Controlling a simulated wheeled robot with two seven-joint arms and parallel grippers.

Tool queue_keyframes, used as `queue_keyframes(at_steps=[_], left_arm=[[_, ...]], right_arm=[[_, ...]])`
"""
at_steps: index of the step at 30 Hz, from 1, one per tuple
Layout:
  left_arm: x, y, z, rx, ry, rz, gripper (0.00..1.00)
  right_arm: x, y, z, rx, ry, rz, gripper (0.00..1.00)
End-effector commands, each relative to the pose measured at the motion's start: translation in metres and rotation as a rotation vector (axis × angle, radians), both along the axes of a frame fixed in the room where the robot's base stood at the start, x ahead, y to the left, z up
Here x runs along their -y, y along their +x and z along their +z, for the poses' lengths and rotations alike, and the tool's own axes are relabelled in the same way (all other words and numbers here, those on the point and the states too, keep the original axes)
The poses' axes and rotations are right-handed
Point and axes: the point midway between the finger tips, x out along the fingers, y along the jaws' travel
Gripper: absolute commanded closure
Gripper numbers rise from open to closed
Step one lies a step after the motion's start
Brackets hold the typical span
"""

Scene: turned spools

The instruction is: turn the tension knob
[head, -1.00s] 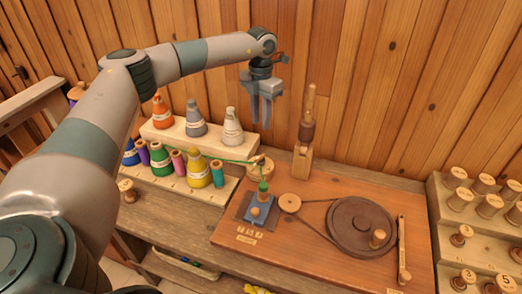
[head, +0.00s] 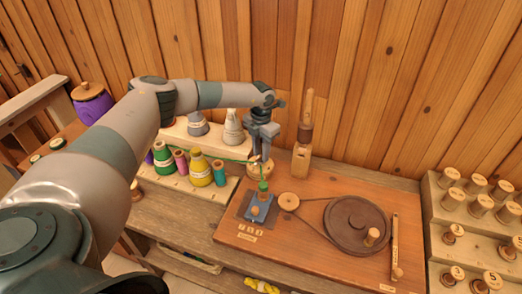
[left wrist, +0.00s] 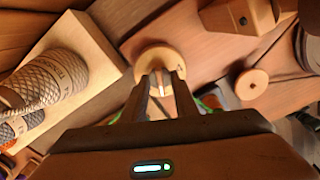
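The tension knob appears to be the round pale wooden dial (head: 261,172) at the back left edge of the spooling board (head: 330,258). My left gripper (head: 258,155) is right above it, pointing down. In the left wrist view the dial (left wrist: 150,59) lies just beyond the fingertips (left wrist: 162,80). A narrow light upright part shows between the fingers, which look apart, one on each side of it. Whether they touch it cannot be told. My right gripper is not in view.
A green thread runs from the cones (head: 200,170) past the dial to a small spool on a blue block (head: 258,209). A wooden post (head: 303,140) stands close to the right of the gripper. A large dark wheel (head: 352,222) and a spool rack (head: 470,225) are further right.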

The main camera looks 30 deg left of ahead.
Motion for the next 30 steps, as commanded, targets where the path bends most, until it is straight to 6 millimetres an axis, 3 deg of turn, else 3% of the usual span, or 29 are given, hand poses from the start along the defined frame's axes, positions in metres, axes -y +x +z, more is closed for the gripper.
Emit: queue_keyframes(at_steps=[8, 9, 12, 30], left_arm=[[-0.0002, 0.0000, -0.0012, 0.000, 0.000, 0.000, 0.73], [-0.0002, 0.0000, -0.0012, 0.000, 0.000, 0.000, 0.76], [-0.0003, 0.0001, -0.0010, 0.000, 0.000, 0.000, 1.00], [-0.0008, 0.0003, -0.0005, 0.000, 0.000, 0.090, 1.00]], right_arm=[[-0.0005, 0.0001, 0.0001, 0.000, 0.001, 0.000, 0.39], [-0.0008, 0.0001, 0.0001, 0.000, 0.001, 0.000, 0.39], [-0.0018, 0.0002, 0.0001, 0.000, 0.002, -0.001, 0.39], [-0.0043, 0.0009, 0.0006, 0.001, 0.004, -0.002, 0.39]])
